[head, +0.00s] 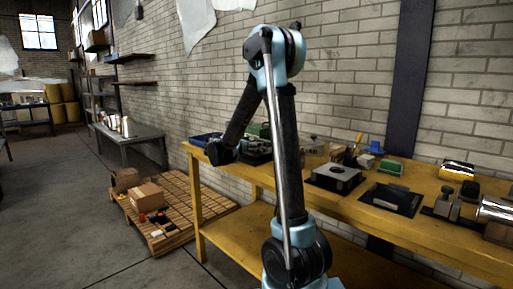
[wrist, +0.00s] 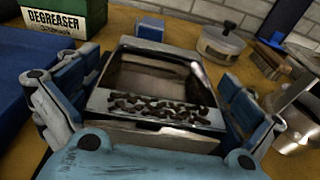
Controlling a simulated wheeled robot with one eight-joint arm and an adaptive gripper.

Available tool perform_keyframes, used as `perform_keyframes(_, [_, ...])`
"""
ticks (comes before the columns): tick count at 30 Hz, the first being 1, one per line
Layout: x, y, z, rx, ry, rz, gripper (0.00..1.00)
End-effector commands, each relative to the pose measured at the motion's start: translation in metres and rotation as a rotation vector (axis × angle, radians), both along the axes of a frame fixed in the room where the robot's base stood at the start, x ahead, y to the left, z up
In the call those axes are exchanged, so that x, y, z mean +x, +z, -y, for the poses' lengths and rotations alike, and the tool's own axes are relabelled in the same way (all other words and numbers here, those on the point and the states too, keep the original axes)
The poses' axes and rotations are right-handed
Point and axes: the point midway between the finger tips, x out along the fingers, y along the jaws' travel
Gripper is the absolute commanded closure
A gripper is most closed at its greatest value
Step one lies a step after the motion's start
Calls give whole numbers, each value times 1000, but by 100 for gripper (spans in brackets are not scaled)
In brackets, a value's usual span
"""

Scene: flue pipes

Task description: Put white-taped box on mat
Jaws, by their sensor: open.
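My gripper (wrist: 158,88) is open in the wrist view, with one blue-grey finger on each side of a dark box. This dark box (wrist: 155,75) has a shiny brown top and a pale, dark-speckled strip along its near edge. I cannot tell whether that strip is white tape, or whether the fingers touch the box. In the head view my arm reaches down to the left end of the yellow bench (head: 420,220), and the fingers cannot be made out. A flat black piece (head: 392,199) lies on the bench farther right; it may be the mat.
A green degreaser box (wrist: 65,18) and a blue tray (wrist: 25,75) stand left of the gripper. A round metal tin (wrist: 222,42), a brush (wrist: 262,65) and a metal vessel (wrist: 298,115) are at right.

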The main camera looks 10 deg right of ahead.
Motion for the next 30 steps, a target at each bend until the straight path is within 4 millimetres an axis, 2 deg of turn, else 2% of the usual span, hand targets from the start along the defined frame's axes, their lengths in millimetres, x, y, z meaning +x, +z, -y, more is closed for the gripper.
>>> perform_keyframes(5, [-7,3,-11,0,3,0,0])
perform_keyframes(21, [-55,15,-79,0,2,0,0])
perform_keyframes(30, [-67,19,-97,0,1,0,0])
